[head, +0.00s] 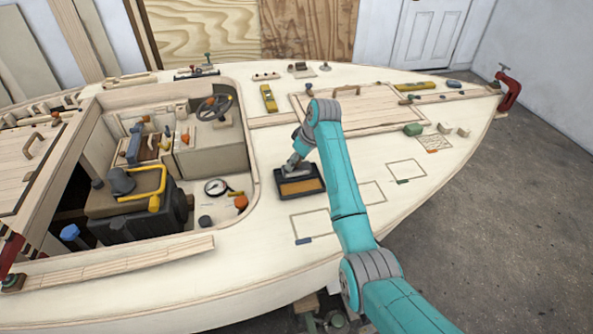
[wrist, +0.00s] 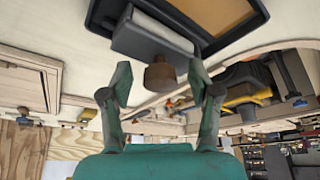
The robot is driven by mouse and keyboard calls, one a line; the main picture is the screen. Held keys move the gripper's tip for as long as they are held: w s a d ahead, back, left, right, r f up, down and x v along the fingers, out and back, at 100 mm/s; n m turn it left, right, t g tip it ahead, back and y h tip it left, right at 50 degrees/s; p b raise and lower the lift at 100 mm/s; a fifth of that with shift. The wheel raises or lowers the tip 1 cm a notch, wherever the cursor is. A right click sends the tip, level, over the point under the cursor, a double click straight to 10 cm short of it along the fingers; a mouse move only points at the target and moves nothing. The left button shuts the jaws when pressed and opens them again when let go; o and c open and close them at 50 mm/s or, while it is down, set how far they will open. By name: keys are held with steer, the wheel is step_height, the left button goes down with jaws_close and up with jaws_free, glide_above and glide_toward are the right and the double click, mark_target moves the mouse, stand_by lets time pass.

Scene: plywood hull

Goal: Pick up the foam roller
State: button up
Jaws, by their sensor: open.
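The foam roller (wrist: 150,42) appears in the wrist view as a dark grey piece with a pale strip and a brown knob-like end (wrist: 160,77). It lies at the edge of a dark tray (head: 303,196) with an amber bottom, which also shows at the top of the wrist view (wrist: 261,20). My gripper (wrist: 160,88) is open, one finger on each side of the brown end, with clear gaps. In the head view my gripper (head: 293,163) is at the tray's back left and partly hides the roller.
The tray stands on the pale deck (head: 262,222). Left of it is the open cockpit with a yellow-handled dark case (head: 137,215), a round gauge (head: 215,187) and an orange-topped item (head: 241,202). Deck in front is mostly clear.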

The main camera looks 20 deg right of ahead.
steer(key=shift+f, duration=0.1)
jaws_close()
stand_by(0.3)
step_height(320, 180, up, 10)
steer(key=shift+r, duration=0.1)
steer(key=c, duration=0.7)
jaws_free()
steer(key=c, duration=0.4)
